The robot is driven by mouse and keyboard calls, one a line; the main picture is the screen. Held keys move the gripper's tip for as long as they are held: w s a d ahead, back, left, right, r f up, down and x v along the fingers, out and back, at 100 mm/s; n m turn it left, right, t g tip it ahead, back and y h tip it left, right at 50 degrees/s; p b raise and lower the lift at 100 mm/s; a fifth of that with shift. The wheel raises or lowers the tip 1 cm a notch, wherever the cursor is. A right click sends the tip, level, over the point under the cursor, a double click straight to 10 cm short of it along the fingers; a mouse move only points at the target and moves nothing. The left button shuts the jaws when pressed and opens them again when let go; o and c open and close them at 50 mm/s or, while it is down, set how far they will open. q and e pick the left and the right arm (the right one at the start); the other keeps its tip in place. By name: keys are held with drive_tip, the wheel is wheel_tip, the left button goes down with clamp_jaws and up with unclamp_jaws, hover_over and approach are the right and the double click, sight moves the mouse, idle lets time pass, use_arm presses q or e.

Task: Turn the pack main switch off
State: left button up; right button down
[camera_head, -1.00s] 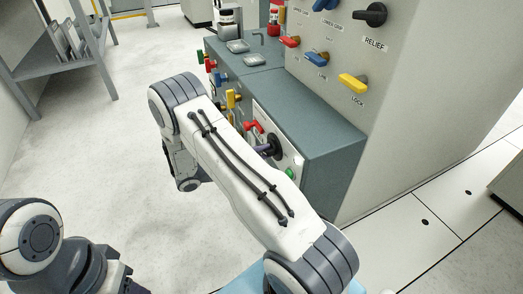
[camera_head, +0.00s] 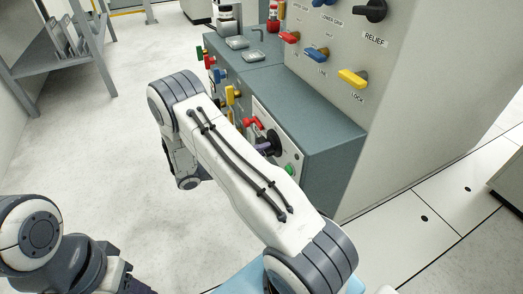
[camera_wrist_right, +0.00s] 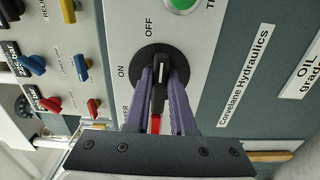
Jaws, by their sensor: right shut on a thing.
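The pack main switch (camera_wrist_right: 149,57) is a black round rotary switch on a light panel, with ON and OFF printed beside it. Its black handle, with a white line and a red part, runs up and down in the right wrist view, its upper end pointing roughly towards OFF. My right gripper (camera_wrist_right: 163,80) is shut on the handle, one purple finger on each side. In the head view the switch (camera_head: 275,140) shows beyond my right forearm, which hides part of the panel.
A green button (camera_wrist_right: 182,4) sits close to the switch. A red lever (camera_head: 252,122) and a yellow lever (camera_head: 232,95) are on the same bench front. A tall grey panel with a yellow LOCK lever (camera_head: 353,78) rises behind. Open floor lies to the left.

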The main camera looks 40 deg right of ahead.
drive_tip(key=shift+a+f, duration=0.1)
drive_tip(key=c, duration=0.8)
unclamp_jaws()
drive_tip(key=shift+o, duration=0.2)
drive_tip(key=p+v, duration=0.3)
drive_tip(key=v, duration=0.7)
drive_tip(key=shift+a, duration=0.15)
drive_tip(key=shift+w, duration=0.1)
